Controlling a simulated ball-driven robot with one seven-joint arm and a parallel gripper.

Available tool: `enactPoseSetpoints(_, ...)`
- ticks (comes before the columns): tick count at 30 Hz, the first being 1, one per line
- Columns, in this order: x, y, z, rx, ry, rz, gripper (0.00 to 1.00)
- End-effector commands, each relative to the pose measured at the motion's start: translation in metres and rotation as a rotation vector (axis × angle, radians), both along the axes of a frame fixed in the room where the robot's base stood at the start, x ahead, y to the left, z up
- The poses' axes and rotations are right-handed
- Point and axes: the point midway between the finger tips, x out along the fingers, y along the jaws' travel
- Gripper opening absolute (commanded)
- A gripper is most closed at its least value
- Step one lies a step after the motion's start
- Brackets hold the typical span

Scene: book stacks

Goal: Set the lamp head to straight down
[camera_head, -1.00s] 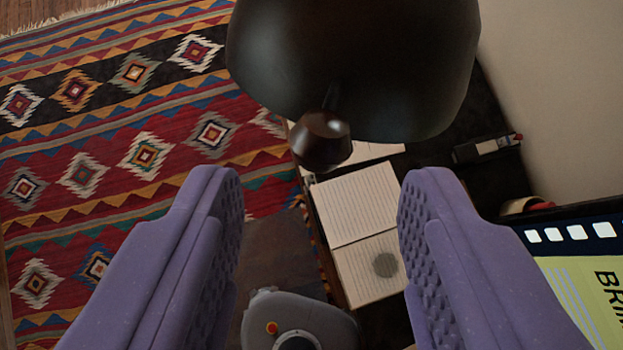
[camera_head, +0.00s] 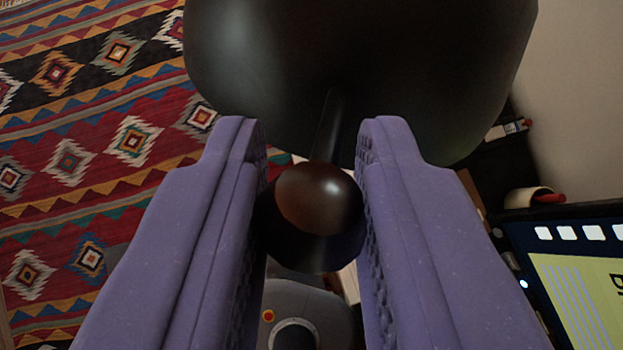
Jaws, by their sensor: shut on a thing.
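The lamp head (camera_head: 400,60) is a large dark shade that fills the top of the view. A thin stem (camera_head: 328,125) runs from it down to a round, dark brown knob (camera_head: 318,205). My gripper (camera_head: 312,150) has its two purple padded fingers on either side of the knob and is shut on it. The fingertips reach up close to the shade's lower part. The lamp's arm and joint are not in view, and I cannot tell the exact angle of the head.
A patterned red rug (camera_head: 90,160) lies on the floor at left. A screen or panel with white squares and a yellow area (camera_head: 575,290) stands close at lower right. A pale wall (camera_head: 580,110) is at right. A grey rounded object with an orange-red button (camera_head: 300,310) is below.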

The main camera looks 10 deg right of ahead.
Motion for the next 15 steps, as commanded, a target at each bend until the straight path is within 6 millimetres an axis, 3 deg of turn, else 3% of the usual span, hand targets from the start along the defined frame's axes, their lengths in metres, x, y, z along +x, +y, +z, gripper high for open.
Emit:
enactPoseSetpoints(8, 0.002, 0.0, -0.007, 0.002, -0.02, 0.0, 0.0)
enactPoseSetpoints(15, 0.01, 0.0, -0.031, 0.003, -0.095, 0.001, 0.0)
